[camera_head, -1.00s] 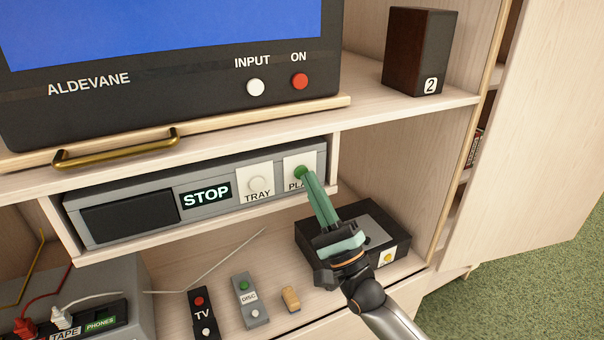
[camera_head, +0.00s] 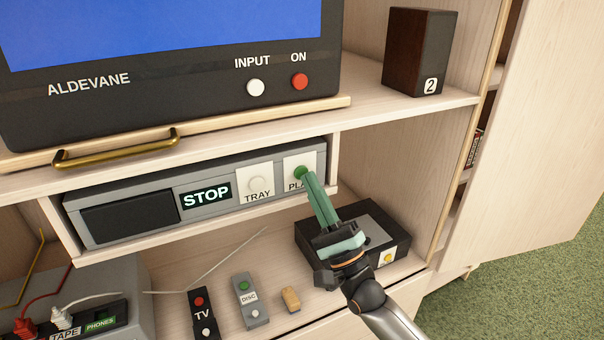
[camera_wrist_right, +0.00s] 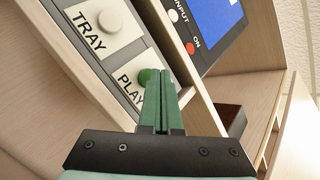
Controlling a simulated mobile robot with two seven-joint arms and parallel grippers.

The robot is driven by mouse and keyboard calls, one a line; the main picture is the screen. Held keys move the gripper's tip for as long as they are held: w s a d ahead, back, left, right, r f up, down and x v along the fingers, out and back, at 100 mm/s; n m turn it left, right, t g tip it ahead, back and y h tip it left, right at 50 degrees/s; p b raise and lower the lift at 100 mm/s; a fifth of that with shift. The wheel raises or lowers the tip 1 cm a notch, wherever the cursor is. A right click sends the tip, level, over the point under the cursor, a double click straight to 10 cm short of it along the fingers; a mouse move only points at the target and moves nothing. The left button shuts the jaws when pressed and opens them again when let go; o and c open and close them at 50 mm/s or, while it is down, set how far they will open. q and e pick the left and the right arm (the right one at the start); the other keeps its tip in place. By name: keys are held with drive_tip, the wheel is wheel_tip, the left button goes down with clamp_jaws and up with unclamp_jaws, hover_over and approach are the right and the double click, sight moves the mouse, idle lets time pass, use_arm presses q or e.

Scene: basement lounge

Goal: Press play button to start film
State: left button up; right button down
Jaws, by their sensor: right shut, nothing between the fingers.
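The disc player (camera_head: 140,208) is a grey unit on the shelf under the television, and its display reads STOP. The green play button (camera_head: 299,172) sits on a white plate at its right end, beside the white tray button (camera_head: 258,184). My right gripper (camera_head: 309,176) is shut and empty, with its green fingertips at the play button. In the right wrist view the play button (camera_wrist_right: 148,76) shows just left of the closed fingers (camera_wrist_right: 163,75). I cannot tell whether they touch it. The plate's label is partly hidden by the fingers. My left gripper is out of view.
Above stands the television (camera_head: 190,90) with a blue screen and INPUT and ON buttons. A black box (camera_head: 372,225) lies on the lower shelf behind my right gripper. A TV remote (camera_head: 201,312), a disc remote (camera_head: 249,300) and a small wooden block (camera_head: 291,299) lie in front.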

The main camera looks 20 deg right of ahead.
drive_tip(key=shift+w, duration=0.1)
idle(0.5)
drive_tip(key=shift+w, duration=0.35)
drive_tip(key=shift+s, duration=0.45)
drive_tip(key=s+p, duration=0.2)
drive_tip(key=s, duration=0.4)
idle(0.5)
